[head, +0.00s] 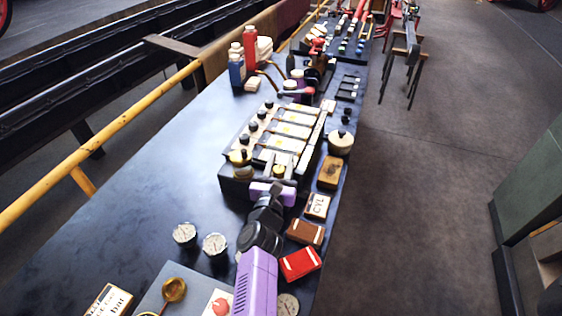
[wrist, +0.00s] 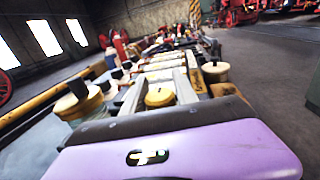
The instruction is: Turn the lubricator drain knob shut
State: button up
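The lubricator (head: 233,186) is a long dark box with pale panels and a row of black knobs, lying along the bench. A yellow round knob (head: 279,171) is on its near end; it also shows in the wrist view (wrist: 160,97). A black-topped cream cap (head: 240,157) is at its near left corner. I cannot tell which of these is the drain knob. My purple gripper (head: 274,190) is at the near end of the lubricator, just in front of the yellow knob.
Along the right edge of the bench (head: 130,180) lie a red box (head: 300,263), a brown block (head: 306,232) and a CYL box (head: 317,206). Two gauges (head: 215,244) stand left of my arm. Red and blue bottles (head: 237,68) stand behind. The bench's left middle is clear.

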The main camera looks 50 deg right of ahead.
grip_shut()
